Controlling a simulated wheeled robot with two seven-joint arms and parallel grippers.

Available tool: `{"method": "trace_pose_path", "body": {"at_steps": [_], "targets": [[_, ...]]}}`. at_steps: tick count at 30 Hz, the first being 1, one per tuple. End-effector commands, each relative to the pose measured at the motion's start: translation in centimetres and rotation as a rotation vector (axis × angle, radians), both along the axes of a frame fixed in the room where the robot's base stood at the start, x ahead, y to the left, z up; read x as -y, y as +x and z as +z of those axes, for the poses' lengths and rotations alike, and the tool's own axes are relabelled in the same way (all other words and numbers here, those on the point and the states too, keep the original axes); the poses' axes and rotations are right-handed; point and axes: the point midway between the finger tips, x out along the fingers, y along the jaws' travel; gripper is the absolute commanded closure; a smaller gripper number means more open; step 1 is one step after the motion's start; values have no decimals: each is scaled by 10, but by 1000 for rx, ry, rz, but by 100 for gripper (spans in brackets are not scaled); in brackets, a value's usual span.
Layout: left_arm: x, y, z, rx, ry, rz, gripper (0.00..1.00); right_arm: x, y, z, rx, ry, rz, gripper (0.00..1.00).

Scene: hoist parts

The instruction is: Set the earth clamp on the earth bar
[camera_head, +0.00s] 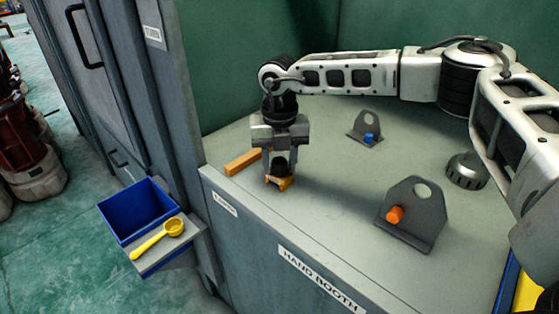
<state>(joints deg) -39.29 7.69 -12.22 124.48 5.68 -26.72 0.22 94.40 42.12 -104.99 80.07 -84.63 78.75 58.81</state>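My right gripper (280,168) points down over the left part of the bench top. Its fingers are closed on a small dark and orange-yellow piece, which looks like the earth clamp (279,183). The clamp is low, at or just above the bench surface; I cannot tell if it touches. An orange-brown bar, which looks like the earth bar (243,162), lies near the bench's left edge, just left of the gripper. The clamp appears apart from the bar. The bar's right end is close to the gripper's fingers. My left gripper is not in view.
Two grey brackets stand on the bench (330,205), one with an orange knob (395,215), one with a blue knob (370,137). A dark round knob-like part (467,170) is at right. A blue bin (137,209) and yellow scoop (160,236) sit left, outside the bench.

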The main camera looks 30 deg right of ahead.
Motion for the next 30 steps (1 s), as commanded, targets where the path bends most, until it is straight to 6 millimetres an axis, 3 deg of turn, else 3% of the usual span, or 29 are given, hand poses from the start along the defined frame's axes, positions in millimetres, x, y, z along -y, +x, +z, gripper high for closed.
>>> {"method": "trace_pose_path", "body": {"at_steps": [1, 3, 4, 11, 24, 30], "targets": [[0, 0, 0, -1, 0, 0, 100, 0, 0, 0, 0, 0, 0, 75], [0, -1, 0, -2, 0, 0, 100, 0, 0, 0, 0, 0, 0, 95], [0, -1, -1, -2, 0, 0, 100, 0, 0, 0, 0, 0, 0, 100], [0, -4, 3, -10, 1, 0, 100, 0, 0, 8, 2, 1, 0, 100], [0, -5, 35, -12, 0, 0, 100, 0, 0, 50, 0, 1, 0, 100], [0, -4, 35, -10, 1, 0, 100, 0, 0, 51, 0, 0, 0, 100]]}}
